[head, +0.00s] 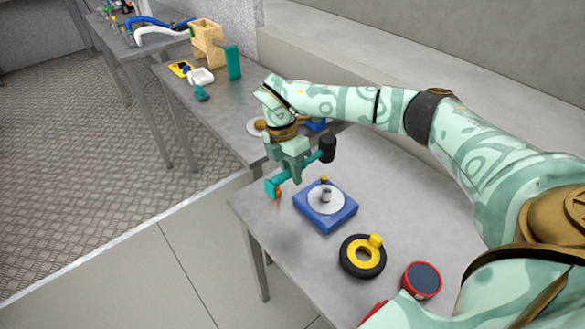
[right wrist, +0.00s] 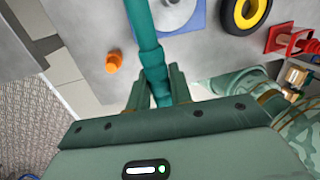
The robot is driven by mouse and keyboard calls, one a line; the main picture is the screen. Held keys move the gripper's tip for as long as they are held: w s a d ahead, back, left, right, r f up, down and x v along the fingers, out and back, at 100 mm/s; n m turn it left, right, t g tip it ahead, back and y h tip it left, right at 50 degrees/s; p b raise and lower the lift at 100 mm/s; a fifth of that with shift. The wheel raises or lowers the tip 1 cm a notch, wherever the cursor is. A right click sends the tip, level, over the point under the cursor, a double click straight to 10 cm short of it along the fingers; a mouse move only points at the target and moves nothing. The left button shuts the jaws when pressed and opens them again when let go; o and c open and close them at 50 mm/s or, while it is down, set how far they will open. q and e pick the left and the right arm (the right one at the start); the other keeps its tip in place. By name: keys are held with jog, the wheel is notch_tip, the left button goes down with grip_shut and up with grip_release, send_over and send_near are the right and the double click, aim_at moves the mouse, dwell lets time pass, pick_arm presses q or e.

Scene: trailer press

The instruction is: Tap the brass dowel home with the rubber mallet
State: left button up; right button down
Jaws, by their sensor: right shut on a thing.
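My right gripper (head: 292,174) is shut on the teal handle of the rubber mallet (head: 327,149). The mallet's black head is at the handle's right end, held above the table. The handle also shows in the right wrist view (right wrist: 153,62), between my right gripper's fingers (right wrist: 158,88). My left gripper is not in view.
A small orange piece (right wrist: 113,62) lies on the table near the handle's end. A black wheel with yellow rim (head: 348,266) and a red round item (head: 422,281) stand nearer. Another table (head: 222,106) holds a wooden box (head: 207,45) and a teal block (head: 233,62).

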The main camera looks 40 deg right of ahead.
jog(key=shift+m, duration=0.3)
jog(key=shift+a+r+p, duration=0.15)
jog(key=shift+p, duration=0.3)
jog(key=b+x, duration=0.1)
jog(key=x, duration=0.2)
jog(key=w+b+x, duration=0.1)
jog(key=x, duration=0.2)
jog(key=shift+w+a+f, duration=0.1)
jog(key=shift+a+f, duration=0.1)
jog(key=shift+f, duration=0.35)
jog(key=p+v, duration=0.2)
jog(key=s+p+v, duration=0.1)
jog(key=v, duration=0.1)
jog(key=shift+w+d+r+p, duration=0.1)
jog(key=shift+r+p, duration=0.1)
jog(key=shift+p, duration=0.15)
jog(key=shift+f, duration=0.15)
